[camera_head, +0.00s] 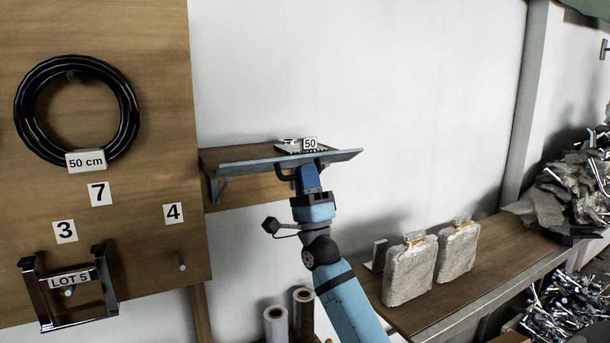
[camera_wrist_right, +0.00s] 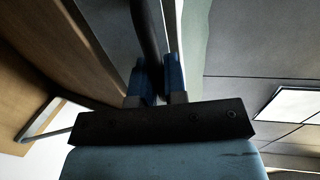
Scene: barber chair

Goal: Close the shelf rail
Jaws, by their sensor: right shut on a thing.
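The wooden shelf (camera_head: 222,156) is fixed to the wall in the middle of the head view. A blue-grey rail (camera_head: 342,156) runs along its front edge and appears to lean outward; its exact angle is hard to tell. A dark bar handle (camera_head: 283,174) sits under the rail. My right gripper (camera_head: 306,172) comes up from below and is shut on this handle. In the right wrist view, the dark handle (camera_wrist_right: 148,35) passes between the blue fingers (camera_wrist_right: 158,78), with the rail's grey surface beside it. My left gripper is not in view.
A small plate with a "50" tag (camera_head: 310,143) lies on the shelf. A wooden board (camera_head: 150,220) with a black hose coil (camera_head: 26,105) stands at left. Two wrapped bottles (camera_head: 409,272) stand on a bench (camera_head: 490,262) at right. Rolls (camera_head: 276,327) stand below the shelf.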

